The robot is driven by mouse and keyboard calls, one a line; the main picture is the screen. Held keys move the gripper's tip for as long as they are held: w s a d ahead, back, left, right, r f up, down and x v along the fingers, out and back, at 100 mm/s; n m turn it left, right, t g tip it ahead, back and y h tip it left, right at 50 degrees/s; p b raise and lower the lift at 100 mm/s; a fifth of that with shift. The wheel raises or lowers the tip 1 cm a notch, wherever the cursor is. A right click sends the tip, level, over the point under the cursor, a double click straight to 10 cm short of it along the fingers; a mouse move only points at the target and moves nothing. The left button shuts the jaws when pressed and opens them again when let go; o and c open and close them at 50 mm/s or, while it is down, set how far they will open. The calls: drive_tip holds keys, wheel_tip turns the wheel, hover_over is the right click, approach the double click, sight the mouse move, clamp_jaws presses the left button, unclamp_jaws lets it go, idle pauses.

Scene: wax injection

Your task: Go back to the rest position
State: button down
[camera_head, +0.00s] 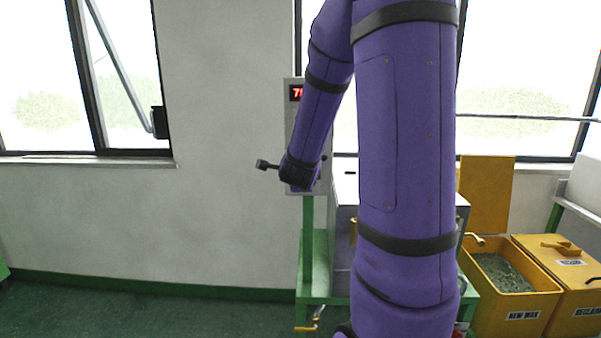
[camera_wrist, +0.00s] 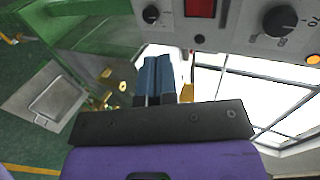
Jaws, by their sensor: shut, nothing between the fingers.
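My gripper (camera_head: 262,165) is at the end of my purple arm, left of the control box (camera_head: 298,140) in the head view. In the wrist view, the two blue fingers of my gripper (camera_wrist: 155,62) lie side by side against each other, with nothing between them. The control box with its red display (camera_head: 297,93) is partly hidden behind my arm. It also shows along the top of the wrist view, with black knobs (camera_wrist: 280,20) and a red screen (camera_wrist: 199,8).
A green-framed machine (camera_head: 313,250) stands behind my arm, largely hidden. At right, a yellow new-wax bin (camera_head: 518,310) holds grey-green pellets beside a lidded yellow bin (camera_head: 580,275) with a scoop on top. A grey wall and windows lie behind. Floor at left is clear.

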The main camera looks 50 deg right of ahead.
drive_tip(key=shift+s+a, duration=0.15)
drive_tip(key=shift+s, duration=0.05)
drive_tip(key=s+a+r+n+y, duration=0.1)
drive_tip(key=a+r+n+y, duration=0.15)
drive_tip(key=a+n, duration=0.35)
drive_tip(key=s+a+r+n+t+y, duration=0.1)
drive_tip(key=a+r+n+y, duration=0.2)
drive_tip(key=a, duration=0.4)
drive_tip(key=s+a+r+n+y, duration=0.1)
drive_tip(key=a+r+n+y, duration=0.15)
drive_tip(key=a+n, duration=0.35)
drive_tip(key=s+a+r+n+g+y, duration=0.1)
drive_tip(key=s+a+n+g, duration=0.1)
drive_tip(key=s+a+n, duration=0.2)
drive_tip(key=s+a+n+g, duration=0.2)
drive_tip(key=s+a+n, duration=0.3)
drive_tip(key=s, duration=0.8)
drive_tip(key=n, duration=0.3)
drive_tip(key=shift+s+r+n+y, duration=0.2)
drive_tip(key=shift+r+n+y, duration=0.15)
drive_tip(key=shift+n+y, duration=0.05)
drive_tip(key=shift+d, duration=0.1)
